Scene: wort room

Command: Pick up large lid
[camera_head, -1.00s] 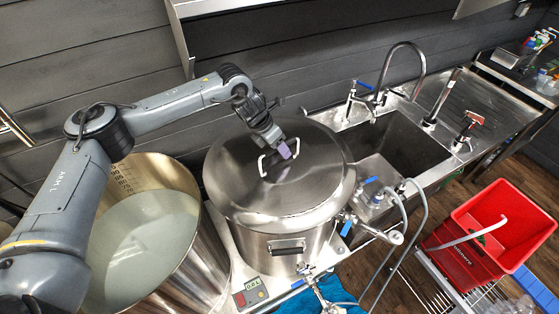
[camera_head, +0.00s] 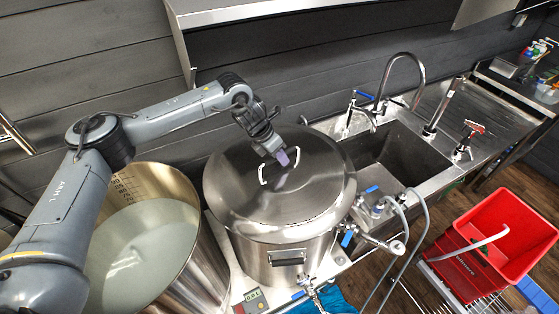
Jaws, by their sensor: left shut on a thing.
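The large lid (camera_head: 270,205) is a round, shiny steel lid with a pale bracket-shaped handle (camera_head: 264,174). It sits over the top of a steel pot (camera_head: 310,260) in the middle of the view. My left gripper (camera_head: 281,157) reaches in from the left, above the lid, and is shut on the lid's handle. The fingers hide the middle of the handle. I cannot tell whether the lid is slightly raised from the pot's rim. My right gripper is not in view.
An open steel vessel (camera_head: 196,262) of cloudy liquid stands left of the pot. A sink (camera_head: 405,152) with a tall faucet (camera_head: 421,76) is at the right. A red crate (camera_head: 472,262) stands at the lower right. A shelf (camera_head: 250,13) overhangs at the top.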

